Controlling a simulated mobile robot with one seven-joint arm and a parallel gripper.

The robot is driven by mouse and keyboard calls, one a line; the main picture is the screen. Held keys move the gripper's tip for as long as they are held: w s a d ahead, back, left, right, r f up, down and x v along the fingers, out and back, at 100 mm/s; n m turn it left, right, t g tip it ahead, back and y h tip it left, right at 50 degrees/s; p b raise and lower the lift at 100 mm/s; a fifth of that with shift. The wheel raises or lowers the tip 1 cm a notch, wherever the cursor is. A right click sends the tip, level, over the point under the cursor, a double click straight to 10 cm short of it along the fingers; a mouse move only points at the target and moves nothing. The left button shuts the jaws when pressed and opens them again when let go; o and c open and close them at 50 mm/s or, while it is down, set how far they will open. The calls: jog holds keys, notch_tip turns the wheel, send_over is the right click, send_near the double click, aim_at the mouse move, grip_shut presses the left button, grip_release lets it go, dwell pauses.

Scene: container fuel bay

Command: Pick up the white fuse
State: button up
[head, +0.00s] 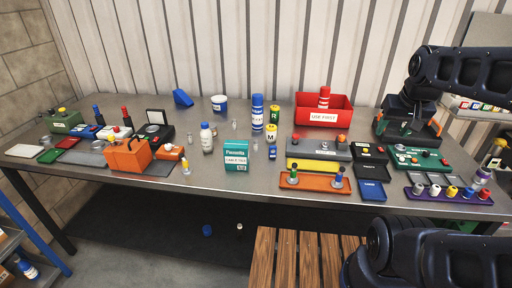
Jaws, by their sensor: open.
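Several small capped cylinders stand in a purple rack (448,198) at the right front of the table. Two of them are pale, a greyish one (418,188) and a whiter one (435,190); the others are yellow, blue and red. I cannot tell for sure which is the white fuse. My gripper (408,126) hangs at the right, behind and above the rack, fingers spread with orange near the tips. It appears empty, and its exact height over the table is unclear.
A green board (415,158) with knobs lies between gripper and rack. A blue tray (372,190) and orange joystick panel (314,182) are left of the rack. A red bin (323,117) stands behind. A wooden slatted bench (290,255) is in front.

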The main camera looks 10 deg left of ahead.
jog(key=shift+w, duration=0.1)
jog(key=shift+c, duration=0.2)
jog(key=w+a+r+n+g, duration=0.1)
jog(key=w+a+n, duration=0.55)
jog(key=w, duration=0.45)
jog(key=n+g, duration=0.4)
jog(key=n, duration=1.2)
send_over(256, 141)
jog(key=shift+m, duration=0.25)
notch_tip(256, 141, down, 19)
jog(key=shift+w+a+r, duration=0.1)
jog(key=shift+w+r, duration=0.05)
jog(key=shift+a+f, duration=0.15)
jog(key=shift+f, duration=0.1)
notch_tip(256, 141, down, 11)
jog(key=shift+r, duration=0.2)
